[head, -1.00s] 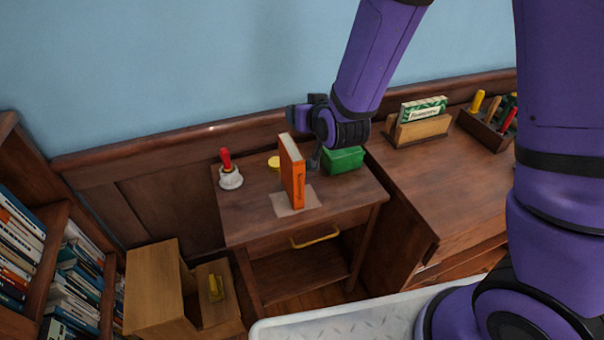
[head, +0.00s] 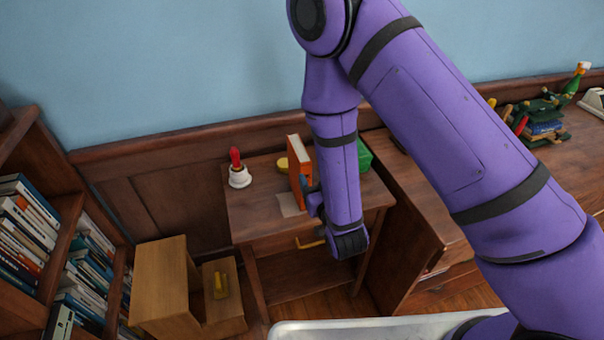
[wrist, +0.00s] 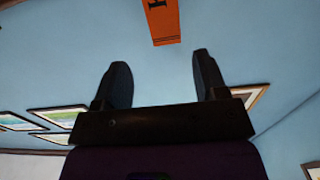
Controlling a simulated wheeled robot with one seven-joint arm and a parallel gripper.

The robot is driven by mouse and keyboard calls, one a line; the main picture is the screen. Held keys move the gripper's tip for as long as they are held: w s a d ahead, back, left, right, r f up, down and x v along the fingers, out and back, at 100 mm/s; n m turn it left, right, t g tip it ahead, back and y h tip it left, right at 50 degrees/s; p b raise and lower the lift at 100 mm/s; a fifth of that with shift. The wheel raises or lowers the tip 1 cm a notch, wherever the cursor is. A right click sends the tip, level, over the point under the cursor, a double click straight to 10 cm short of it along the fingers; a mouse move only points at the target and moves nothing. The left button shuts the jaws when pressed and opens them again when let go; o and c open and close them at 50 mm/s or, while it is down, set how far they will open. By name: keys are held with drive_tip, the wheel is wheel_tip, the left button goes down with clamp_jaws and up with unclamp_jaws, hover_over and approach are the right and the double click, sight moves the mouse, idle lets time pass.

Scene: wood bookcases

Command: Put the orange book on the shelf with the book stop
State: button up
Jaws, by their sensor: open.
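The orange book (head: 297,178) stands upright on a small wooden side table (head: 252,212), partly hidden by my arm in the head view. Its orange lower end shows at the top of the wrist view (wrist: 163,24), with dark lettering. My gripper (head: 312,196) is low in front of the book, partly hidden by my wrist. In the wrist view my two dark fingers (wrist: 160,82) are spread and empty, apart from the book. A bookcase with several filled shelves (head: 72,212) stands at the far left. I cannot make out a book stop there.
A red-handled white bell (head: 238,170), a yellow object (head: 282,164) and a green box (head: 364,156) share the table with the book. A wooden step stool (head: 160,280) with a yellow item (head: 220,284) stands between bookcase and table. A wooden cabinet (head: 412,205) is at right.

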sight(302, 154)
drive_tip(key=x, duration=0.4)
drive_tip(key=shift+w, duration=0.15)
drive_tip(key=shift+a+x, duration=0.2)
drive_tip(key=shift+x, duration=1.15)
drive_tip(key=shift+a+x, duration=0.2)
drive_tip(key=shift+x, duration=1.15)
clamp_jaws()
